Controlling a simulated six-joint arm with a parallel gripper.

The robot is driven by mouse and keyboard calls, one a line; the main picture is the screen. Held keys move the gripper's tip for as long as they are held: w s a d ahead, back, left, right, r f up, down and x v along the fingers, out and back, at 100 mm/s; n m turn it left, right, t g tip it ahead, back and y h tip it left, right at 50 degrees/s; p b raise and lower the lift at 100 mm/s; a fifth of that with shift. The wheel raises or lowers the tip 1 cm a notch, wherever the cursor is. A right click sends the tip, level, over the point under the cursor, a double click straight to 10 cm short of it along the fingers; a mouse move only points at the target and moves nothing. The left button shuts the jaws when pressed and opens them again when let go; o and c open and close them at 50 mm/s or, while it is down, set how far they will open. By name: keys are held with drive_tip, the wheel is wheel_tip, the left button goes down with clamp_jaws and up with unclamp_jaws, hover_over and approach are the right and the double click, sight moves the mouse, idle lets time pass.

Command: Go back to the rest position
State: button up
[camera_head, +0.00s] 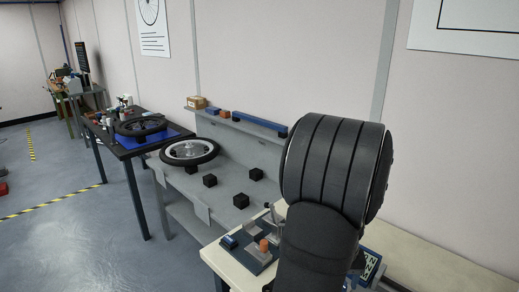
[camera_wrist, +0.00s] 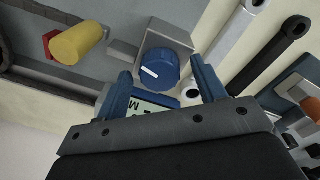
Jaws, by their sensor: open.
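My gripper (camera_wrist: 161,69) shows in the wrist view with its two blue fingers spread apart and nothing held between them. Beyond the fingertips is a blue knob (camera_wrist: 158,71) with a white pointer line, mounted on a grey block; the depth gap to it is hard to judge. A small display (camera_wrist: 150,104) with dark letters is partly hidden behind the fingers and palm. In the head view my dark arm fills the right side and hides my gripper.
A yellow cylinder on a red base (camera_wrist: 78,43) is left of the knob. Wrenches (camera_wrist: 267,57) lie at right. In the head view, a cream bench (camera_head: 226,264) holds a dark fixture (camera_head: 250,252). A grey bench with a wheel (camera_head: 190,152) and black blocks stands behind.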

drive_tip(key=n, duration=0.6)
drive_tip(key=shift+n, duration=0.4)
idle(1.0)
drive_tip(key=o, duration=0.6)
drive_tip(key=shift+r, duration=0.2)
drive_tip(key=shift+o, duration=1)
wheel_tip(320, 180, up, 10)
drive_tip(key=w+d+m+t+h, duration=0.1)
drive_tip(key=w+m+t+h, duration=0.1)
drive_tip(key=m, duration=0.5)
drive_tip(key=shift+d+f+m, duration=0.2)
drive_tip(key=shift+d+m, duration=0.1)
drive_tip(key=shift+d, duration=0.1)
wheel_tip(320, 180, up, 8)
drive_tip(key=m+t+h, duration=0.2)
drive_tip(key=m, duration=0.5)
drive_tip(key=x, duration=1)
drive_tip(key=shift+w+d+r, duration=0.25)
drive_tip(key=shift+w, duration=0.15)
